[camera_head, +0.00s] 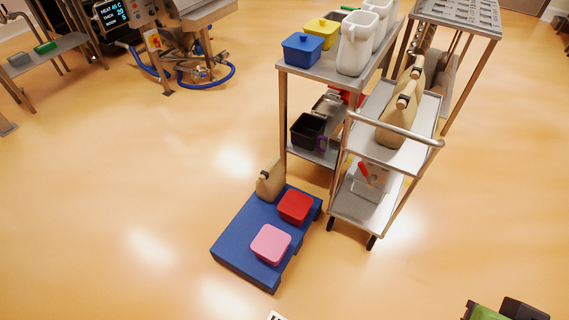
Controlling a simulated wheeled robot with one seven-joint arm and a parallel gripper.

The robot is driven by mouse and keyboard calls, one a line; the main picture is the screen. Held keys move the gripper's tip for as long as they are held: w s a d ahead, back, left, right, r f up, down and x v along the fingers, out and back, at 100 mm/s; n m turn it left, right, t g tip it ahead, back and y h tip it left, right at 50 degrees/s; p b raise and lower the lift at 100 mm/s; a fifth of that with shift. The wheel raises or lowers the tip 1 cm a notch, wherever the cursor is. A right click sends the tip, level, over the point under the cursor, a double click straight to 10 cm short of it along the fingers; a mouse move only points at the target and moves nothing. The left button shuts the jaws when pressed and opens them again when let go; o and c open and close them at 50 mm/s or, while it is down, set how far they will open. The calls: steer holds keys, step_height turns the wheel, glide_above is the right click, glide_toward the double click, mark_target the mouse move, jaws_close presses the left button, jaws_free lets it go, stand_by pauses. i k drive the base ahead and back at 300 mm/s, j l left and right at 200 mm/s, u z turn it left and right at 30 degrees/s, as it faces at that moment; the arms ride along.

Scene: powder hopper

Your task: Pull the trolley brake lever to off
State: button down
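The trolley (428,117) is a two-shelf metal cart with a bent tube handle (397,131) at its near end and dark castors. It stands right of centre. A small lever with a red grip (364,170) shows at the level of its lower shelf, above a pale plate. The lever looks tilted, its grip up and to the left. It is too small to tell whether it stands at on or off. Beige jugs (397,121) stand on the upper shelf. My gripper is not in view.
A blue platform (237,263) with a red tub (295,206), a pink tub (271,244) and a beige jug (270,181) lies left of the trolley. A metal table (325,69) stands behind. A green and black object (497,310) is cut off at lower right.

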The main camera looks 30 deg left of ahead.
mark_target(372, 180)
steer(key=i+u, duration=0.15)
steer(key=u, duration=0.3)
steer(key=i+u, duration=0.1)
steer(key=u, duration=0.3)
steer(key=i+l+u, duration=0.1)
steer(key=u, duration=0.35)
steer(key=i+l+u, duration=0.1)
steer(key=u, duration=0.35)
steer(key=l+u, duration=0.25)
steer(key=u, duration=0.15)
steer(key=i+l+u, duration=0.1)
steer(key=u, duration=0.35)
steer(key=l+u, duration=0.3)
steer(key=u, duration=0.15)
steer(key=i+l+u, duration=0.15)
steer(key=l+u, duration=0.65)
steer(key=l, duration=0.15)
